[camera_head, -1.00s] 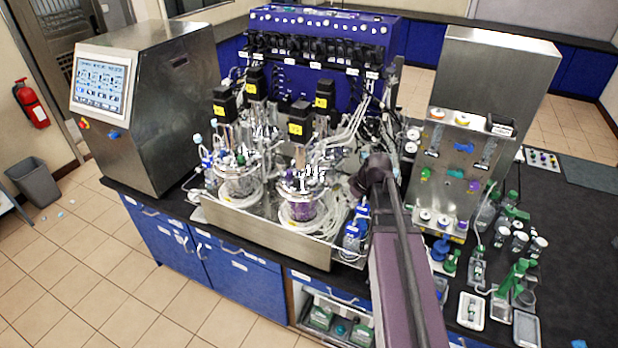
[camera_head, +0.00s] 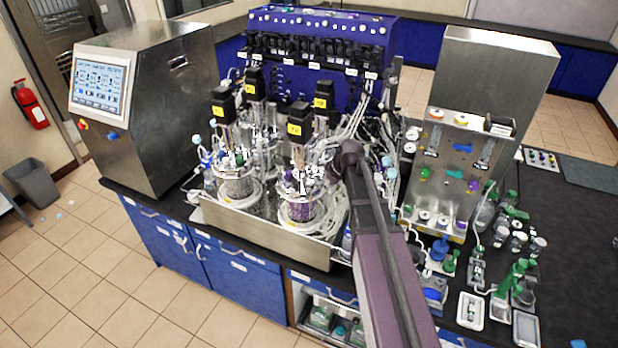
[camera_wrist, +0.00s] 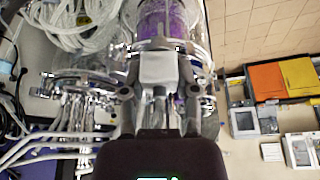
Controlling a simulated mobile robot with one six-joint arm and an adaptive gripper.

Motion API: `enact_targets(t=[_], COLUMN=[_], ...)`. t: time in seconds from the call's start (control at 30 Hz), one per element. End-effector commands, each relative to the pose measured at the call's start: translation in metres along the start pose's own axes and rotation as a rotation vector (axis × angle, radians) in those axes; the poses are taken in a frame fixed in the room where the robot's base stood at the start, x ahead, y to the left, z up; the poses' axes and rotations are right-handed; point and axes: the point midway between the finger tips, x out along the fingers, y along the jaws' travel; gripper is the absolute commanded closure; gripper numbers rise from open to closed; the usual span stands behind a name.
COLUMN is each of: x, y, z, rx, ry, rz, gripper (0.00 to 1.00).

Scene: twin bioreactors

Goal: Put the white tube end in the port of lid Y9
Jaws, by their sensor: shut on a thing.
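In the wrist view my gripper (camera_wrist: 159,72) is shut on a small white block-like piece, probably the white tube end (camera_wrist: 159,69). A glass vessel with purple contents (camera_wrist: 163,18) and its metal-rimmed lid lie just beyond and below it. I cannot tell whether the white piece touches the lid. In the head view my arm reaches to the right side of the front right vessel (camera_head: 299,208), and the gripper is hard to make out among the tubes. Several vessels carry black motors with yellow tags (camera_head: 295,129). The tags are too small to read, so lid Y9 and its port cannot be told.
The vessels stand close together in a steel tray (camera_head: 262,237) with coiled clear tubes around them. A steel pump panel (camera_head: 447,175) stands to the right, with bottles beyond. A steel cabinet with a screen (camera_head: 103,82) stands at the left.

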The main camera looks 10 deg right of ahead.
Motion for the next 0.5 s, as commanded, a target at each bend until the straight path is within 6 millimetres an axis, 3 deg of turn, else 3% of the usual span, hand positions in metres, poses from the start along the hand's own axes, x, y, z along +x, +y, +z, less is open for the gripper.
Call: enact_targets(t=[0.03, 0.2, 0.5], x=[0.005, 0.015, 0.018], y=[0.002, 0.001, 0.0], z=[-0.012, -0.035, -0.043], rx=[-0.002, -0.002, 0.0], ry=[0.0, -0.001, -0.001], rz=[-0.001, -0.001, 0.0], gripper=[1.0, 1.0, 1.0])
